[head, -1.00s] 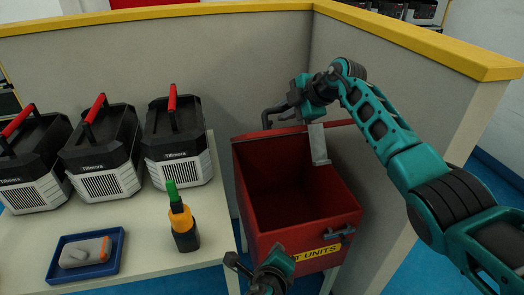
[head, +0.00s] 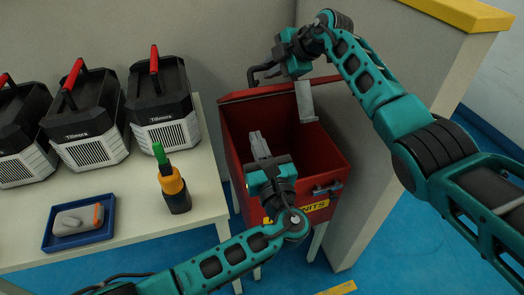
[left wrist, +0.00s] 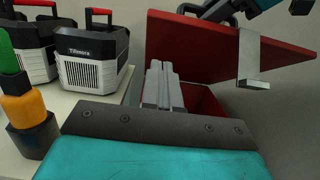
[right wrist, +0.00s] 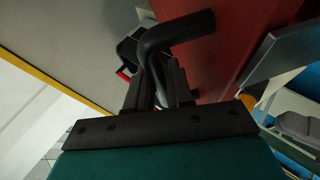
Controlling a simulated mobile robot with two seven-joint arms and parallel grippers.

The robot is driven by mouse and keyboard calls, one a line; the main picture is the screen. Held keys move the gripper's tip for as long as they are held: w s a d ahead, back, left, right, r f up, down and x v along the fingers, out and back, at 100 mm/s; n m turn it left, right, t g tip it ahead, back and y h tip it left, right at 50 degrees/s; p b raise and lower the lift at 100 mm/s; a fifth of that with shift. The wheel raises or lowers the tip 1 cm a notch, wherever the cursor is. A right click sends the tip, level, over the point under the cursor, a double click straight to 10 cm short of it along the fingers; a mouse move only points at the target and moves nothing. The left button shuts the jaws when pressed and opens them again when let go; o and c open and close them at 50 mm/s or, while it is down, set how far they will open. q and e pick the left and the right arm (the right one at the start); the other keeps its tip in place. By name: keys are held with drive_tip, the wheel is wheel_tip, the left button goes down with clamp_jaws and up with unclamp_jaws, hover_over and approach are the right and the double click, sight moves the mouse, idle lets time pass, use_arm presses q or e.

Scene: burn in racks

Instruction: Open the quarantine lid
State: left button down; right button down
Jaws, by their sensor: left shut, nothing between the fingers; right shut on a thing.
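The red quarantine bin (head: 235,150) stands right of the table, with part of its yellow label showing. Its red lid (left wrist: 225,45) is raised and tilted in the left wrist view; in the head view it is nearly edge-on along the bin's back. My right gripper (head: 276,66) is shut on the lid's black handle (right wrist: 175,35), behind the lid. A grey metal plate (head: 305,102) hangs from the lid. My left gripper (head: 258,145) is shut and empty over the bin's opening, apart from the lid; its fingers also show in the left wrist view (left wrist: 163,80).
The table (head: 130,215) at the left bears several black-and-white units (head: 165,110), an orange bottle with a green top (head: 172,185), and a blue tray (head: 105,225) holding a grey device. Grey partition walls with yellow tops close in the back and right.

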use_arm(q)
drive_tip(key=w+a+r, duration=0.2)
drive_tip(key=w+r, duration=0.2)
drive_tip(key=w, duration=0.2)
drive_tip(key=shift+w, duration=0.35)
drive_tip(key=shift+a, duration=0.1)
